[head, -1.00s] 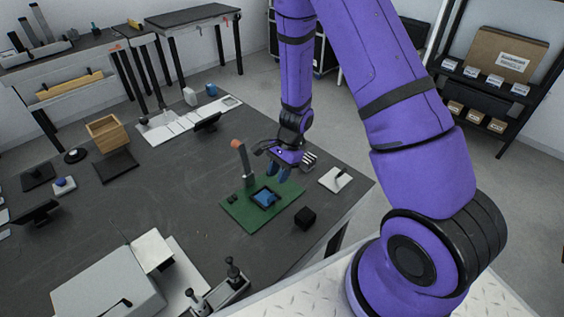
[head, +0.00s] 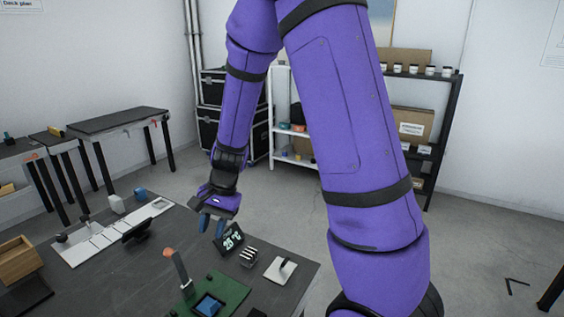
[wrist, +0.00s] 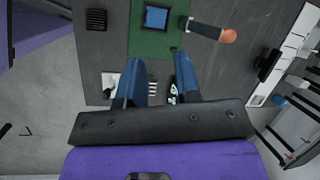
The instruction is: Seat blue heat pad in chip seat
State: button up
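The blue heat pad (wrist: 156,18) shows as a blue square inside the dark frame of the chip seat (wrist: 144,22) on the green board (wrist: 150,48). It looks lined up with the frame in the wrist view. In the head view the heat pad (head: 208,305) is again in the seat, at the bottom edge of the picture. Whether it lies fully flat I cannot tell. My gripper (wrist: 158,66) has its two blue fingers apart with nothing between them. In the head view my gripper (head: 212,225) hangs beyond the board, clear of the pad, near a small temperature display (head: 229,240).
An upright grey tool with an orange end (head: 178,272) stands at the board's left side. A slotted block (head: 248,257) and a white plate (head: 280,269) lie right of the display. A black ribbed block (wrist: 96,19) is beside the board.

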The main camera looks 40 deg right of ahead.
jog(key=s+d+r+n+t+h, duration=0.2)
jog(key=s+r+n, duration=0.3)
jog(key=s+r, duration=0.5)
jog(key=s+d+r+n+t+h, duration=0.1)
jog(key=s+r+n, duration=0.4)
jog(key=s+r, duration=0.6)
notch_tip(320, 180, up, 2)
jog(key=shift+d+r+t+h, duration=0.2)
jog(key=shift+d+t+h, duration=0.2)
jog(key=shift+t+h, duration=0.55)
